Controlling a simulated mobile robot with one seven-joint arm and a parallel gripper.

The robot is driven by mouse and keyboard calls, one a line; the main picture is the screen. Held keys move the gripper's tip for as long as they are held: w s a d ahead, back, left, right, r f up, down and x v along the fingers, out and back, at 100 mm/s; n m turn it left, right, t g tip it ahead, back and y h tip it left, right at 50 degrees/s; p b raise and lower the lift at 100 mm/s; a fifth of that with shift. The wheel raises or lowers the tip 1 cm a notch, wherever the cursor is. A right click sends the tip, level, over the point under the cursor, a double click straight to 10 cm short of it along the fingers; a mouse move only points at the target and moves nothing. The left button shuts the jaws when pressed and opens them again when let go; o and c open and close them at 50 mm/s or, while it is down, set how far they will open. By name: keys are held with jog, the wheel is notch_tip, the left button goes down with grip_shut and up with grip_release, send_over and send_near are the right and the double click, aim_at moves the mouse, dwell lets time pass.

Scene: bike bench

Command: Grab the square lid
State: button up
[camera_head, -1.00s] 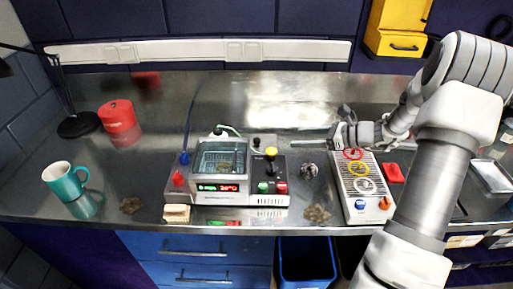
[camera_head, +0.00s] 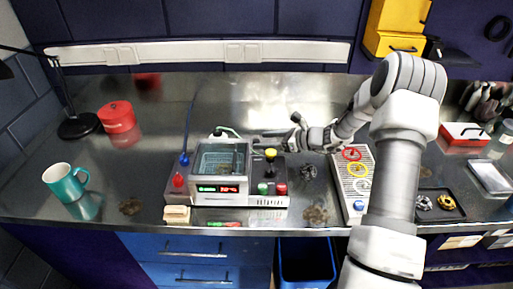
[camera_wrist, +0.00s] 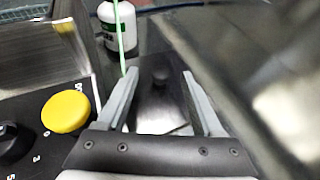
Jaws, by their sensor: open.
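The square lid (camera_wrist: 155,105) shows in the wrist view as a grey metal plate with a small round knob (camera_wrist: 160,79). It lies behind the control box with the yellow button. My gripper (camera_wrist: 158,82) is open, with one finger to each side of the knob and nothing held. I cannot tell whether the fingers touch the lid. In the head view my gripper (camera_head: 278,133) reaches leftward, just behind the control box. The lid is not clearly made out there.
The bath unit (camera_head: 220,172) with its open, liquid-filled tank stands left of my gripper. The yellow button (camera_wrist: 66,111) is close to my left finger. A white bottle (camera_wrist: 117,27) with a green tube is just beyond. A panel with coloured rings (camera_head: 354,172) lies right.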

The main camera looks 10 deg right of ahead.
aim_at(259, 141)
jog(key=x, duration=0.4)
jog(key=shift+f, duration=0.2)
grip_shut()
